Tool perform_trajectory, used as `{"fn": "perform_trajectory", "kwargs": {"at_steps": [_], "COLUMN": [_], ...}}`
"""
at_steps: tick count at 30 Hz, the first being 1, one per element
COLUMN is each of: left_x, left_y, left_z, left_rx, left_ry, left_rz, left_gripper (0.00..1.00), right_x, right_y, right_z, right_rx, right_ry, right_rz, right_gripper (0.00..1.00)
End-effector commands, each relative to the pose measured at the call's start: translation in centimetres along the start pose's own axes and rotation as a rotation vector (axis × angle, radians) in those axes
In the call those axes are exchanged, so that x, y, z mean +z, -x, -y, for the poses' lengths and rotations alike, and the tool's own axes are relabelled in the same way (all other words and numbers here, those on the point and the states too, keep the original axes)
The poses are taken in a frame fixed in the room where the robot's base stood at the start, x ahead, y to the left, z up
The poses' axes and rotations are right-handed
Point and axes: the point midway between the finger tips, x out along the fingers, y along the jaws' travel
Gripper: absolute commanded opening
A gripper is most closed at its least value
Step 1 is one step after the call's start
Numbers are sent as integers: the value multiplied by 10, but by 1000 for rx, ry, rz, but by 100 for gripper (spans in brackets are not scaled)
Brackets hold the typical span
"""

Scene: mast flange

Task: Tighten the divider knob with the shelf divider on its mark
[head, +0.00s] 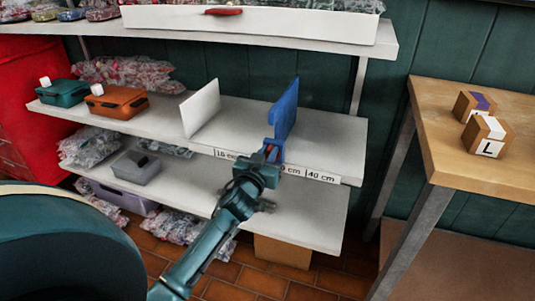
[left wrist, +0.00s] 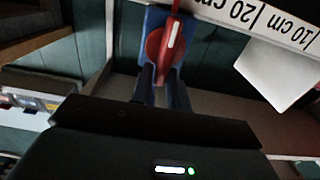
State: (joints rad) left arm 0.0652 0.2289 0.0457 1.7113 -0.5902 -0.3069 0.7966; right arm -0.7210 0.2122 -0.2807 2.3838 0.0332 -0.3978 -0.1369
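The blue shelf divider (head: 285,106) stands upright on the middle shelf, its front at the label strip (head: 322,176), just left of a partly covered "0 cm" label. The divider's red knob (left wrist: 165,45), with a white stripe, sits on its blue front bracket (left wrist: 154,20) in the left wrist view. My left gripper (head: 269,160) is at the shelf front, at the knob. Its two fingers (left wrist: 162,88) lie either side of the knob's lower part, apart from each other. I cannot tell whether they press on it. My right gripper is not in view.
A white divider (head: 201,108) stands further left. Orange (head: 117,102) and teal (head: 63,92) boxes sit at the shelf's left end. A wooden table (head: 465,150) at right holds two blocks, one marked L (head: 488,136). An upper shelf (head: 250,42) hangs above.

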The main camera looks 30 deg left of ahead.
Motion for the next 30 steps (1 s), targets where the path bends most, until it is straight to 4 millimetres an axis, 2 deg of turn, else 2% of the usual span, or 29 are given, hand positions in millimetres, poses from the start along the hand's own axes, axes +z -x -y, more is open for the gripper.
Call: {"fn": "perform_trajectory", "kwargs": {"at_steps": [1, 6, 19, 30], "left_x": [0, 0, 0, 0], "left_y": [0, 0, 0, 0], "left_z": [0, 0, -2, -8], "left_rx": [0, 0, 0, -1], "left_ry": [0, 0, -45, -307], "left_rz": [0, 0, 0, 0], "left_gripper": [12, 0, 0, 0], "right_x": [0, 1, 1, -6], "right_y": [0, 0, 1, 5], "right_z": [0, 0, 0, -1], "right_rx": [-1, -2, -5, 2], "right_ry": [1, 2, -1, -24], "right_rz": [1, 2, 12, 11], "right_gripper": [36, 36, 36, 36]}}
